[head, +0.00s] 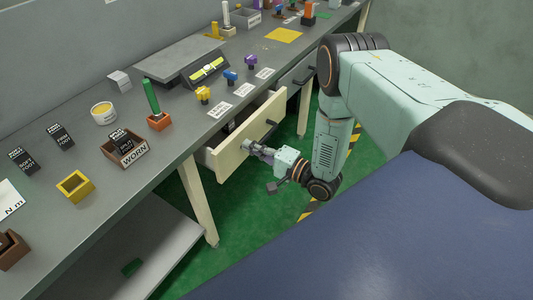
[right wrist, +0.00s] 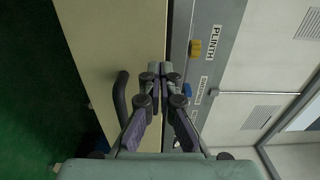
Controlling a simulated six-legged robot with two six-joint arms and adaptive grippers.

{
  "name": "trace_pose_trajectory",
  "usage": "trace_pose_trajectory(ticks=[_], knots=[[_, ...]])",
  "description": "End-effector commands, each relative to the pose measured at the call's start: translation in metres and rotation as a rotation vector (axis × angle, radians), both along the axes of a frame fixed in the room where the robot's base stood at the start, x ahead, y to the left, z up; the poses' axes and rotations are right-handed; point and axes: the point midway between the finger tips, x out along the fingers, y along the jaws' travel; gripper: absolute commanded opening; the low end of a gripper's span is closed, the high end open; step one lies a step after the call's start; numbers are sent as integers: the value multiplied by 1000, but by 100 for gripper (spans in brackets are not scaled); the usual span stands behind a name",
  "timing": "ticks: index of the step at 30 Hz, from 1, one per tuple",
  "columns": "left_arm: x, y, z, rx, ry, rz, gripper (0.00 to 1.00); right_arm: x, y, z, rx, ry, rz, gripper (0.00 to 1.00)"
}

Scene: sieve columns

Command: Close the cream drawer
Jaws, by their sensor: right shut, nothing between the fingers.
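The cream drawer (head: 238,142) stands pulled out from under the grey workbench, its inside partly visible behind the front panel. Its dark bar handle (head: 271,125) is on the front. In the right wrist view the cream front (right wrist: 105,35) fills the left middle, with the handle (right wrist: 120,98) left of the fingers. My right gripper (head: 248,145) is shut and empty in front of the drawer front, below and left of the handle. Its fingertips (right wrist: 160,68) overlap the panel's edge in the right wrist view; I cannot tell whether they touch it. My left gripper is out of view.
A grey drawer (head: 297,74) with a dark handle lies farther along the bench. The benchtop (head: 190,135) holds a brown WORN tray (head: 135,158), an orange block with a green peg (head: 157,121) and labels. A bench leg (head: 199,205) stands left of the drawer.

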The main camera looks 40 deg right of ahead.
Motion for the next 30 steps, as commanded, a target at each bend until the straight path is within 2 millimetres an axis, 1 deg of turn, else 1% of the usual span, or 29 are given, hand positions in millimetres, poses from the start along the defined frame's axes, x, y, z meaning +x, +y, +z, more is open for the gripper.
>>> trace_pose_trajectory(ticks=[1,3,7,23,30], knots=[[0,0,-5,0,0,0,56,7,5,-1,-1,-4,4,0],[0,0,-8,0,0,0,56,14,8,-1,-1,-1,2,0],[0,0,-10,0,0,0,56,23,12,0,0,-1,2,0],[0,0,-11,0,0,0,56,26,13,0,0,0,1,0],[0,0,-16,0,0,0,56,35,18,0,-1,-1,2,0]])
